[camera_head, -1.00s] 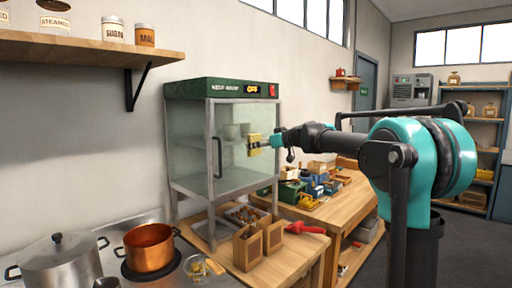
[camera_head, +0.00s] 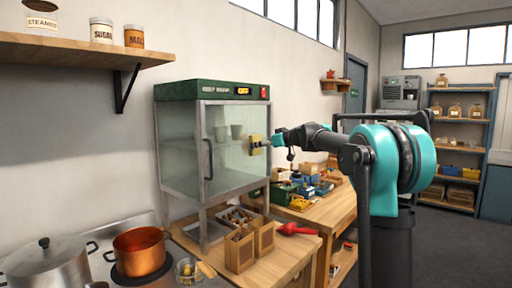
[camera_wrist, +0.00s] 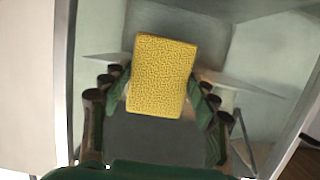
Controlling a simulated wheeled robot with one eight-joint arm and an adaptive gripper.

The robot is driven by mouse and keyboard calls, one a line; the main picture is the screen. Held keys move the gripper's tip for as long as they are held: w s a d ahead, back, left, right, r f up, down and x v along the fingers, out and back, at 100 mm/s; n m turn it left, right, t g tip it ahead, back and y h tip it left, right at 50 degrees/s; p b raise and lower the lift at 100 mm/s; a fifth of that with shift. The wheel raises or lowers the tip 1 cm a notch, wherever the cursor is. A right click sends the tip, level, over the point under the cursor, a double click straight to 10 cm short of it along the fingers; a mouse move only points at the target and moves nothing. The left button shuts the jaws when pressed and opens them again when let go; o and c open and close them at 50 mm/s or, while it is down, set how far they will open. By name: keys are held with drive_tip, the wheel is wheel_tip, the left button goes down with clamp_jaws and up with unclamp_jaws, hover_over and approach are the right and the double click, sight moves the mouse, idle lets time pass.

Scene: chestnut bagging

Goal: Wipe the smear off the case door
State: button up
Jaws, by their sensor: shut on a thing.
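The warming case (camera_head: 212,91) has a green top with an OFF display. Its framed glass door (camera_head: 225,172) faces me, with a dark vertical handle (camera_head: 208,160) at the left. My gripper (camera_head: 268,143) is shut on a yellow sponge (camera_head: 256,144) at the right part of the door. In the wrist view the sponge (camera_wrist: 161,76) sits between my two green-and-black fingers, its broad face toward the camera. The glass behind it looks pale. I cannot make out a distinct smear, and I cannot tell if the sponge touches the glass.
A copper pot (camera_head: 139,252) and a steel pot (camera_head: 48,266) stand at the left. A wall shelf (camera_head: 75,47) hangs above them.

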sight(243, 142)
drive_tip(key=shift+w+d, duration=0.2)
drive_tip(key=shift+w, duration=0.2)
drive_tip(key=shift+s+a, duration=1.25)
drive_tip(key=shift+s, duration=0.35)
drive_tip(key=shift+s+a, duration=1.2)
drive_tip(key=shift+s, duration=0.4)
drive_tip(key=shift+s+a, duration=1.25)
drive_tip(key=shift+s, duration=0.35)
drive_tip(key=shift+d+r, duration=0.1)
drive_tip(key=shift+r, duration=1.1)
drive_tip(key=shift+w+d, duration=0.6)
drive_tip(key=shift+w, duration=0.3)
drive_tip(key=shift+w+d, duration=0.6)
drive_tip(key=shift+w, duration=0.3)
drive_tip(key=shift+w+d, duration=1.25)
drive_tip(key=shift+w, duration=0.25)
drive_tip(key=shift+w+d, duration=1.25)
drive_tip(key=shift+w, duration=0.2)
drive_tip(key=shift+a, duration=0.1)
